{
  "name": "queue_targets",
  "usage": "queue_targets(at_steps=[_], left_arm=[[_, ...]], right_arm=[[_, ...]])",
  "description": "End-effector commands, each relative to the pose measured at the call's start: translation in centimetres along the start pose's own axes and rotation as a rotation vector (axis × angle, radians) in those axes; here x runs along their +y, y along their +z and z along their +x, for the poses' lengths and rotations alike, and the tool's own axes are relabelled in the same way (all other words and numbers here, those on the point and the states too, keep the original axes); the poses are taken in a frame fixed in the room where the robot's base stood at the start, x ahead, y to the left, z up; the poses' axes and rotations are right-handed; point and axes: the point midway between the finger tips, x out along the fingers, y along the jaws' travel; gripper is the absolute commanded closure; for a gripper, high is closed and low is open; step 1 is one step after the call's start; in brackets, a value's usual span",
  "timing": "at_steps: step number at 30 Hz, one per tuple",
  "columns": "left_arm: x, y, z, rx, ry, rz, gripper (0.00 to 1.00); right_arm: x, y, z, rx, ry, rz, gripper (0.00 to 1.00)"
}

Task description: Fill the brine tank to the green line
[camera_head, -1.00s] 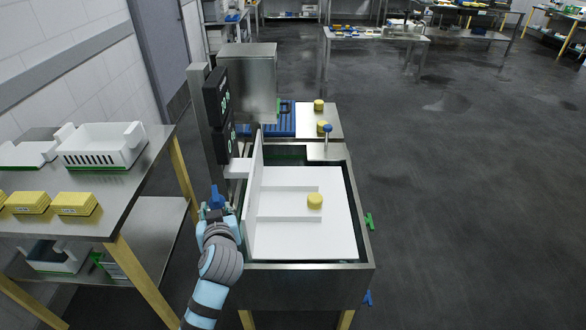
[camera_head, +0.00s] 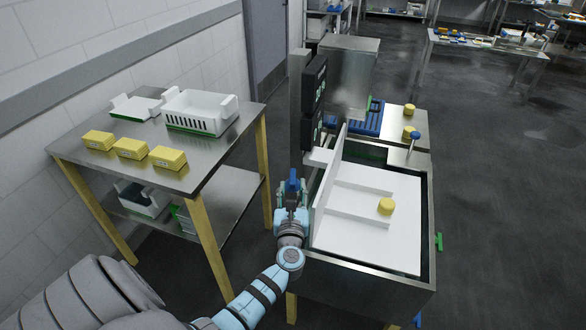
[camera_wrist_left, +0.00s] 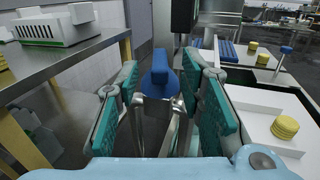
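The brine tank (camera_head: 425,215) is a steel basin with white panels, a yellow round piece (camera_head: 386,206) on them and a dark gap along its walls. I cannot make out a green line or a water level. A blue handle (camera_head: 293,182) stands upright by the tank's left side; it also shows in the left wrist view (camera_wrist_left: 160,72). My left gripper (camera_head: 290,205) is just in front of it. In the left wrist view its teal-padded fingers (camera_wrist_left: 165,95) are apart, with the handle between or just beyond their tips; contact cannot be told. My right gripper is not in view.
A steel table (camera_head: 215,150) with yellow blocks (camera_head: 131,148) and a white crate (camera_head: 198,112) stands to the left. Dark control boxes (camera_head: 313,100) rise behind the handle. A blue knob (camera_head: 415,135) stands at the tank's back right. The floor on the right is open.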

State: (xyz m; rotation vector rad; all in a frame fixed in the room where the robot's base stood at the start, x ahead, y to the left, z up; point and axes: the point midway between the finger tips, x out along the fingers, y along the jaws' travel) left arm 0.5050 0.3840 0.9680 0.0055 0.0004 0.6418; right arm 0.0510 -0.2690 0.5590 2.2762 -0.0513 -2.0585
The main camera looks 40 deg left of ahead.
Motion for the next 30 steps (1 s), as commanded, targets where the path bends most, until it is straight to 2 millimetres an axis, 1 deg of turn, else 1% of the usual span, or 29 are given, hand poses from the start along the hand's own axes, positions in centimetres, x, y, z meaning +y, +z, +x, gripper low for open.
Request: queue_targets(at_steps=[1, 3, 6, 10, 12, 15, 22, 23, 24, 29, 30], left_arm=[[0.1, 0.0, 1.4, -0.002, 0.002, 0.000, 0.65], [0.0, -0.1, 3.2, -0.002, 0.001, -0.001, 0.65], [0.0, -0.3, 5.7, -0.001, 0.001, -0.002, 0.65], [0.0, -0.3, 8.0, -0.001, 0.001, -0.004, 0.65], [0.0, -0.2, 8.7, 0.000, 0.001, -0.004, 0.65], [0.0, -0.2, 9.3, 0.001, 0.001, -0.004, 0.65], [0.0, 0.0, 9.4, 0.000, 0.001, -0.005, 0.65], [0.0, 0.0, 9.4, 0.000, 0.001, -0.005, 0.67], [0.0, 0.0, 9.4, 0.000, 0.001, -0.005, 0.73], [0.0, 0.0, 9.4, 0.000, 0.001, -0.005, 0.99], [0.0, 0.0, 9.4, 0.000, 0.001, -0.005, 1.00]], right_arm=[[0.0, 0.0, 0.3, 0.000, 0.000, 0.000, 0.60], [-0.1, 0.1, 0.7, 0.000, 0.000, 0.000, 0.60], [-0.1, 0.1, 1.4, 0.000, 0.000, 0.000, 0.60], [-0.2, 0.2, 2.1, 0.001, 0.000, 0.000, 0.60], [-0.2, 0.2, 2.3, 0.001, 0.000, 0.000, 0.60], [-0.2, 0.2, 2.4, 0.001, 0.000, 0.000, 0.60], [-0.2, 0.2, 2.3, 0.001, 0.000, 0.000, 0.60], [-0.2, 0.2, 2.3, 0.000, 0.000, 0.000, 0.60], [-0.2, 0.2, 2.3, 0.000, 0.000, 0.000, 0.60], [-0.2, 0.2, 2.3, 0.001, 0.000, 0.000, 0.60], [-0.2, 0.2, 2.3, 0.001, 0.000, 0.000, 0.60]])
